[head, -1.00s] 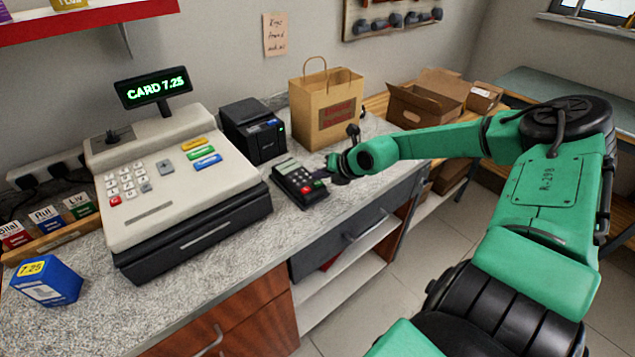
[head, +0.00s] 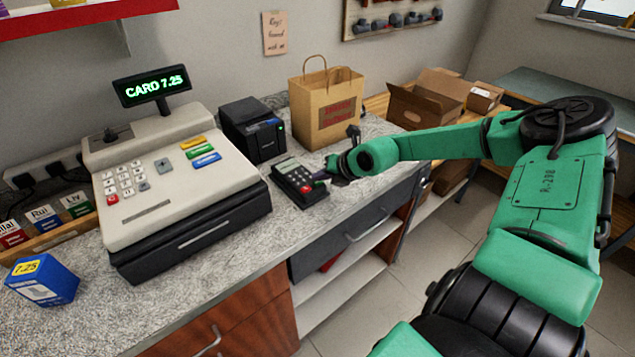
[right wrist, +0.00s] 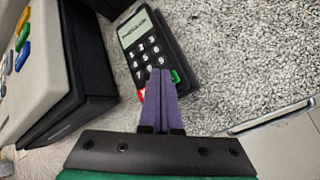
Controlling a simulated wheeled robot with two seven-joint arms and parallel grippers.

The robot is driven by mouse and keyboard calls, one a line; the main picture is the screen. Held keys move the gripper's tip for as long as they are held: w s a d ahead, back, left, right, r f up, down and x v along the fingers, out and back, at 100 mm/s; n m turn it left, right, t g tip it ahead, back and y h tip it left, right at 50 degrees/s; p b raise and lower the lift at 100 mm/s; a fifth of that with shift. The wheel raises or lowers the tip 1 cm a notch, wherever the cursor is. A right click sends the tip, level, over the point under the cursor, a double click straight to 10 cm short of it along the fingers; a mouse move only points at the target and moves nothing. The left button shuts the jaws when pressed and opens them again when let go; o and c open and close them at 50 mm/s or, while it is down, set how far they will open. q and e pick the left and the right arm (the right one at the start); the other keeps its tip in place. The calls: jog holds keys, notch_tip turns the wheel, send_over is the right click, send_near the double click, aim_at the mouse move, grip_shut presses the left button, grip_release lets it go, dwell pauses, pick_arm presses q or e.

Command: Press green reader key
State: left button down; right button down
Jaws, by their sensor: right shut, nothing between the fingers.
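The card reader (head: 291,180) is a small black keypad unit on the counter. It also shows in the right wrist view (right wrist: 128,13), with a pale screen and dark number keys. Its green key (right wrist: 176,77) shows just right of my fingertips, and its red key (right wrist: 141,95) is partly hidden on their left. My right gripper (head: 326,178) is shut and empty at the reader's right end. In the right wrist view its purple fingers (right wrist: 161,73) overlap the keypad's lower rows; I cannot tell whether they touch it. My left gripper is not in view.
A cash register (head: 165,180) with a display reading "CARD 7.25" (head: 153,87) stands left of the reader. A black printer (head: 252,130) and a paper bag (head: 325,110) stand behind it. A blue box (head: 42,280) sits front left. The counter in front of the reader is clear.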

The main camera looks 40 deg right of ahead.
jog(key=shift+f, duration=0.15)
jog(key=shift+r, duration=0.55)
notch_tip(320, 180, up, 6)
jog(key=p, duration=0.5)
dwell(0.3)
dwell(0.4)
